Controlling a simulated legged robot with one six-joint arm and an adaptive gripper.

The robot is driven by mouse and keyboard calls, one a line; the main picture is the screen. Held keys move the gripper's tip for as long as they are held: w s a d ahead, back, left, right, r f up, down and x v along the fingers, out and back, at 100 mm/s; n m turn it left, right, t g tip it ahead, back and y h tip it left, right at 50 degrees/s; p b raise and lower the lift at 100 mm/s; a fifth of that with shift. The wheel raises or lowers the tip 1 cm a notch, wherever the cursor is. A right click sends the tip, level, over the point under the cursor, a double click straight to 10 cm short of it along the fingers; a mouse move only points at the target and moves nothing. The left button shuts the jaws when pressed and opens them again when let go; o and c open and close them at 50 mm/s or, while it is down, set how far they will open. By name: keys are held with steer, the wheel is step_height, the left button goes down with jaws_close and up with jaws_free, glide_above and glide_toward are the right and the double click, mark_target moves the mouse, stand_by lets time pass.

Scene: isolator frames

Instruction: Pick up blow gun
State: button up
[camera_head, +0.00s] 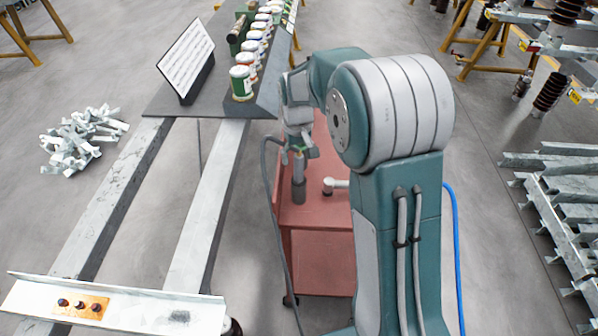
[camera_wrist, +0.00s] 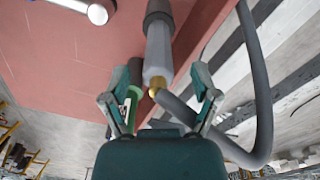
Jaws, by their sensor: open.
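The blow gun, as far as I can tell, is the grey cylinder (camera_head: 299,182) upright on the red cart. In the wrist view the grey body (camera_wrist: 159,48) has a dark band, a brass fitting, a green part and a dark hose. My gripper (camera_head: 299,152) is just above it in the head view, partly hidden by my arm. In the wrist view my gripper (camera_wrist: 160,97) is open, with one finger on each side of the brass and green end. I cannot tell whether either finger touches it.
The red cart (camera_head: 318,215) has a white and dark tool (camera_head: 336,184) right of the blow gun. A dark table (camera_head: 165,100) with several cans and a white sign stands left. The grey hose (camera_head: 268,190) hangs along the cart's left side. Metal parts (camera_head: 83,138) lie on the floor.

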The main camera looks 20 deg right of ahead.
mark_target(299, 167)
step_height(299, 167, down, 4)
steer(key=shift+s+d+r, duration=0.1)
steer(key=shift+f, duration=0.3)
jaws_close()
steer(key=shift+r, duration=0.1)
